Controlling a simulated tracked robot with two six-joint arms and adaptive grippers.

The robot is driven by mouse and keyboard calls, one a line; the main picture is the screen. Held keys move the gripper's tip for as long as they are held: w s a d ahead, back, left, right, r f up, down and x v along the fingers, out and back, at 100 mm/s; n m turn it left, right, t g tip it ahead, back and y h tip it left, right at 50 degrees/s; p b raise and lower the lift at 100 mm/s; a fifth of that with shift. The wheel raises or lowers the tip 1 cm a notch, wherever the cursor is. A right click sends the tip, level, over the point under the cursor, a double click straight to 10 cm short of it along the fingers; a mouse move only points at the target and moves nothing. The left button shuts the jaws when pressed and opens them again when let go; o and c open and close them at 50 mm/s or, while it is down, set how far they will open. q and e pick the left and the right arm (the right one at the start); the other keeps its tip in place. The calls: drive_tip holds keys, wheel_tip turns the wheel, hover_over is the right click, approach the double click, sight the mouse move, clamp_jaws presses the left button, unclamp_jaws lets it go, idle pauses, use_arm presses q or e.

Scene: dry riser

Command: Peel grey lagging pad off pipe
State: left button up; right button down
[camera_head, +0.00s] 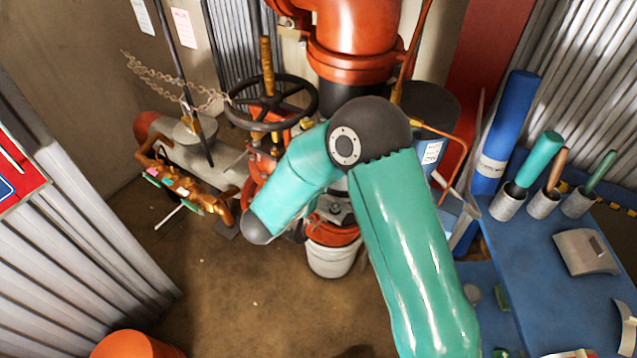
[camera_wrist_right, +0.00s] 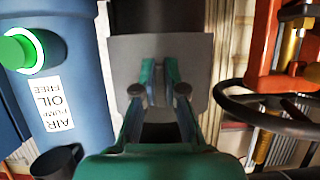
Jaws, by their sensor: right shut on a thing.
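In the right wrist view a flat grey pad (camera_wrist_right: 200,58) lies against a dark pipe (camera_wrist_right: 158,14). My right gripper (camera_wrist_right: 160,72) is at the middle of the pad, its two green fingers close together and shut on it. How much of the pad still touches the pipe cannot be told. In the head view my teal right arm crosses the middle and hides the gripper and the pad. The dark pipe section (camera_head: 345,98) shows below a red flange there. My left gripper is not in view.
A black handwheel (camera_head: 272,103) stands left of the pipe; a blue air pump (camera_wrist_right: 62,75) is beside the pad. A white bucket (camera_head: 332,258) stands below. A blue bench (camera_head: 540,290) at right holds tubes and a curved grey shell (camera_head: 585,252).

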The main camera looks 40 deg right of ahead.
drive_tip(key=shift+s+d+r, duration=0.1)
drive_tip(key=shift+s+a, duration=0.35)
drive_tip(key=shift+a, duration=0.35)
drive_tip(key=s+a+p, duration=0.1)
drive_tip(key=s+a, duration=0.2)
drive_tip(key=a, duration=0.4)
drive_tip(key=shift+a, duration=0.15)
drive_tip(key=shift+w, duration=0.15)
idle(0.5)
